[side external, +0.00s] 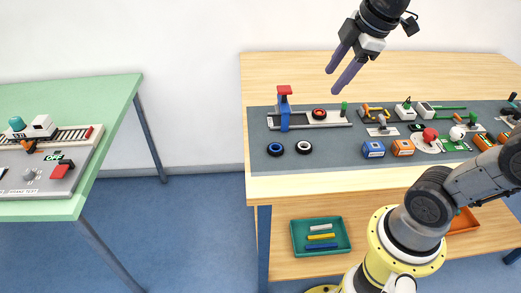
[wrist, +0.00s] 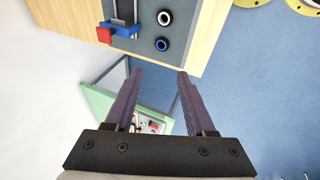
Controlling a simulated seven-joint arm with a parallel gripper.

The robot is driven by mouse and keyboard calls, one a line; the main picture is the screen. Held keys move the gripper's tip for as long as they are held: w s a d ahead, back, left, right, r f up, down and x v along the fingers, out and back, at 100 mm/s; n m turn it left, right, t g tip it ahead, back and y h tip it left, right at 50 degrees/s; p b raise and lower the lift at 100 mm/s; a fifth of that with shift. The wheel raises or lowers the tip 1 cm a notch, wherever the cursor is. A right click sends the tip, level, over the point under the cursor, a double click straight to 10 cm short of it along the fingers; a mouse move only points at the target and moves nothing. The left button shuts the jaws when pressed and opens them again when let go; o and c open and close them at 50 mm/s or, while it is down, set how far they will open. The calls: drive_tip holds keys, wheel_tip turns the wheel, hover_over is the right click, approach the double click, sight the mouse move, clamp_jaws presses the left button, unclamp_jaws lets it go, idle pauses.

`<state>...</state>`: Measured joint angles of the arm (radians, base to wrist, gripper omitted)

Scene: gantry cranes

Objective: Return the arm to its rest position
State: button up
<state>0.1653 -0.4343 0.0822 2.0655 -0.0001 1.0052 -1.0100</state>
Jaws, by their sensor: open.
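My gripper (side external: 341,75) is high above the back of the wooden table (side external: 350,186), with its two purple fingers apart and nothing between them. In the wrist view my gripper (wrist: 156,82) also shows open and empty. It is clear of everything on the table. A blue gantry crane with a red top (side external: 284,107) stands at the left end of the grey mat. A dark ring (side external: 275,149) and a white ring (side external: 304,147) lie in front of it. A red-orange ring (side external: 319,114) is on the grey track beside the crane.
Blue (side external: 373,149) and orange (side external: 402,148) blocks and several small models crowd the mat's right part. A teal tray (side external: 321,236) with coloured bars sits on the lower shelf. A green table (side external: 110,98) with a panel stands left, across a floor gap.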

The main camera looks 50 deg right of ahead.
drive_tip(key=s+a+f+m, duration=0.4)
drive_tip(key=s+f+m, duration=0.2)
drive_tip(key=s+m, duration=0.3)
drive_tip(key=shift+s+a+f+m+t+y, duration=0.2)
drive_tip(key=shift+s+f+m+t+y, duration=0.1)
drive_tip(key=shift+s+t+y, duration=0.15)
